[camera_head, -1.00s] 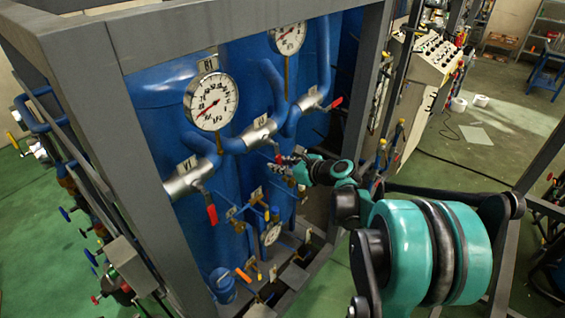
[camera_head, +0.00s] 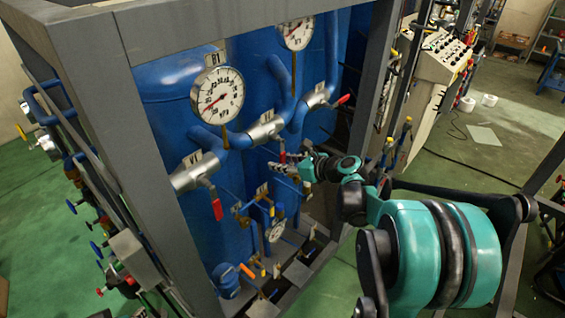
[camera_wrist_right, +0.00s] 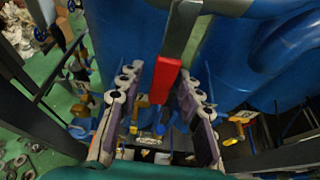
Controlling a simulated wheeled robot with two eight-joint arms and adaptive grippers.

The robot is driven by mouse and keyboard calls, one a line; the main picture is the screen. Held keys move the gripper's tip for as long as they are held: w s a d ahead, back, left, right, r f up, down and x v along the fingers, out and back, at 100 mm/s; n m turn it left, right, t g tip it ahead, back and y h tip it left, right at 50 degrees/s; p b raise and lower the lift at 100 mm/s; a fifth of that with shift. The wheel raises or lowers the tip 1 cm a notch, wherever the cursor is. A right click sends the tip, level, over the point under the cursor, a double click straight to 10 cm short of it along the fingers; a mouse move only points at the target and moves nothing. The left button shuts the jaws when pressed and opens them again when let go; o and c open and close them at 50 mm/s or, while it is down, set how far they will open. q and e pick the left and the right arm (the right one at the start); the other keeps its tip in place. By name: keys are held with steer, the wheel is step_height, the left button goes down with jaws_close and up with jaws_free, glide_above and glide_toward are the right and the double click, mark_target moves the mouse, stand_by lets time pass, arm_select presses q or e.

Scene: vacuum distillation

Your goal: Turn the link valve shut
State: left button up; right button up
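The link valve, the middle silver valve body (camera_head: 266,130) on the blue pipework, has a red-sleeved lever (camera_head: 282,151) that hangs down. My right gripper (camera_head: 281,167) is at this lever, reaching in from the right. In the right wrist view the red lever (camera_wrist_right: 165,82) comes down from a grey metal shank between the two fingers of the gripper (camera_wrist_right: 152,105). The fingers are spread apart with space on both sides of the lever, so the gripper looks open around it. My left gripper is out of view.
Valve V1 (camera_head: 197,172) with its red handle is at lower left, and another red-handled valve (camera_head: 318,97) is at upper right. Gauge B1 (camera_head: 217,95) stands above. Blue tanks are close behind. A grey frame post (camera_head: 369,85) stands beside my right arm.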

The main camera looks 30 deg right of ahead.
steer(key=v, duration=1.2)
steer(key=shift+r, duration=0.1)
